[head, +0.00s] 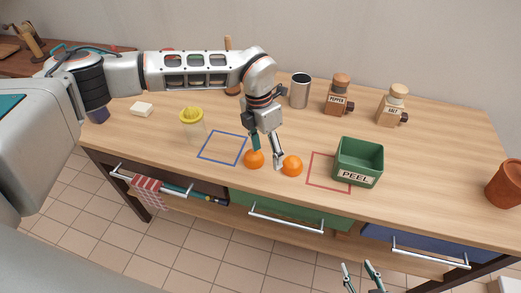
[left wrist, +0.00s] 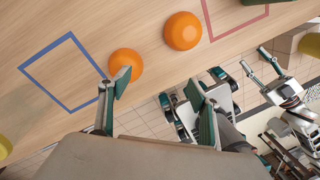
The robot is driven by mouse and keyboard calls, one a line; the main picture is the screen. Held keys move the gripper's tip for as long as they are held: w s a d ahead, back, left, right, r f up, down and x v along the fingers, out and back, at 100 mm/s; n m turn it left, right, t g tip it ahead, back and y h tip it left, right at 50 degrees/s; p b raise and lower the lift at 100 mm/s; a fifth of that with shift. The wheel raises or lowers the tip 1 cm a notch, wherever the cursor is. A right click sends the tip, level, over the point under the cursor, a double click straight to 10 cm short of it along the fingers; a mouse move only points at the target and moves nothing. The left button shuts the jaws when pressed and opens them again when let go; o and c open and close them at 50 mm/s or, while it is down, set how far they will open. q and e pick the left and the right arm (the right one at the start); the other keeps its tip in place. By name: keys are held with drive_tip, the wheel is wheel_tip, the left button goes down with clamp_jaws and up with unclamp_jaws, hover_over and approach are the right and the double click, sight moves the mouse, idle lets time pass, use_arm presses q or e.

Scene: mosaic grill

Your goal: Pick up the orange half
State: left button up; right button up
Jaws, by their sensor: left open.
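Two orange pieces lie near the front edge of the wooden table. The left orange (head: 254,159) is beside the blue outline; it also shows in the left wrist view (left wrist: 126,62). The right orange (head: 292,166) is near the red outline and also shows in the left wrist view (left wrist: 183,31). Both look like smooth domes; I cannot see any cut face. My left gripper (head: 268,155) is open and empty above the oranges, one finger overlapping the left orange in view. My right gripper (head: 360,271) is open and empty, low in front of the table.
A green PEEL bin (head: 359,162) stands right of the oranges. A yellow-topped juicer (head: 192,124) stands to the left. Behind are a metal cup (head: 300,90), pepper mill (head: 339,95) and salt mill (head: 392,105). A terracotta pot (head: 505,184) is far right. Drawers line the front.

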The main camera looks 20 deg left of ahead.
sight(255, 154)
use_arm(q)
drive_tip(key=shift+t+y, duration=0.3)
drive_tip(key=shift+y, duration=0.4)
drive_tip(key=w+a, duration=0.1)
drive_tip(key=w+a+r, duration=0.1)
drive_tip(key=w+a, duration=0.1)
drive_tip(key=a, duration=0.1)
drive_tip(key=shift+w+r, duration=0.2)
drive_tip(key=shift+r, duration=0.15)
drive_tip(key=shift+w+a+f+n, duration=0.1)
drive_tip(key=shift+w+a+n, duration=0.1)
drive_tip(key=shift+n, duration=0.1)
drive_tip(key=f, duration=0.7)
drive_tip(key=shift+s+f, duration=0.15)
drive_tip(key=shift+s, duration=0.2)
drive_tip(key=shift+c, duration=0.5)
drive_tip(key=c, duration=0.9)
